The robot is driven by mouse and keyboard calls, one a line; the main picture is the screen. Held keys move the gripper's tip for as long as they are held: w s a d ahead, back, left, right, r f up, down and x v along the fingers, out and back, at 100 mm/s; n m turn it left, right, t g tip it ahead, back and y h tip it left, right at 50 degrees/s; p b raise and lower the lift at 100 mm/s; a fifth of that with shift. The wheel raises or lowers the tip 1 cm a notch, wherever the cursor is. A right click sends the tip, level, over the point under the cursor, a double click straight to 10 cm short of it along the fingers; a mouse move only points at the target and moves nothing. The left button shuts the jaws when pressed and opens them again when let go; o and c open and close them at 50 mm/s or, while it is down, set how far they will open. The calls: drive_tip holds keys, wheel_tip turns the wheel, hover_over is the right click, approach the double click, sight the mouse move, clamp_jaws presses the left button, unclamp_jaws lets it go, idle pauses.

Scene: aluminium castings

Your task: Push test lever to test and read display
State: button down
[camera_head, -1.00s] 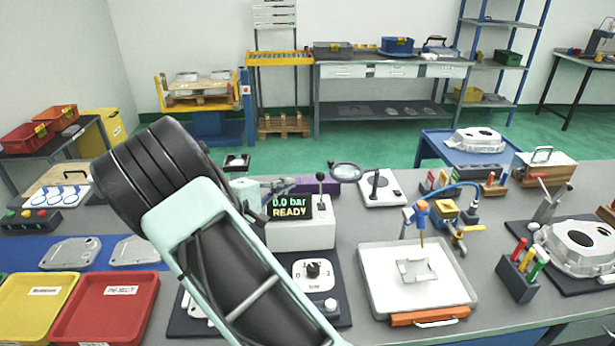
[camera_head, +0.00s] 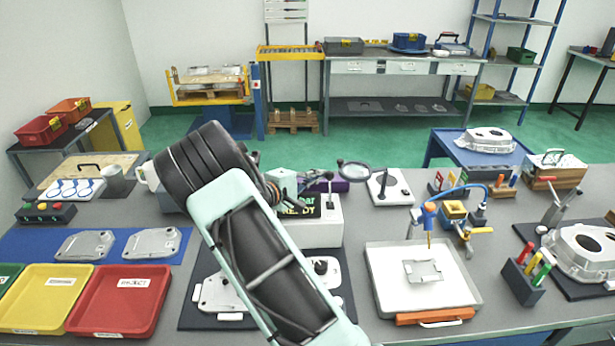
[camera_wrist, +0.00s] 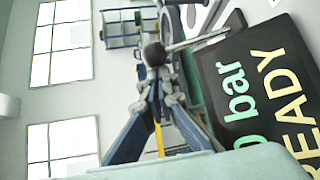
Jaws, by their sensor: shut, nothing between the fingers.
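The test box (camera_head: 322,232) stands on the bench in the middle, with its test lever (camera_head: 330,188) upright on top, tipped by a black ball knob. The knob also shows in the wrist view (camera_wrist: 154,54), just beyond my fingertips; I cannot tell whether they touch it. My gripper (camera_head: 307,187) is shut and empty, just left of the lever. The display (camera_head: 306,207) is partly hidden by my arm in the head view. In the wrist view the display (camera_wrist: 262,88) reads "bar" and "READY", with a green digit cut off, seemingly 0.
A magnifier (camera_head: 354,171) stands close to the right of the lever. A white tray (camera_head: 377,290) is further right.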

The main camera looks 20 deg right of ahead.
drive_tip(key=shift+w+d+f, duration=0.1)
drive_tip(key=shift+w+d, duration=0.1)
drive_tip(key=shift+d, duration=0.2)
drive_tip(key=shift+s+a+f+b, duration=0.1)
drive_tip(key=shift+s+b, duration=0.05)
drive_tip(key=shift+b, duration=0.65)
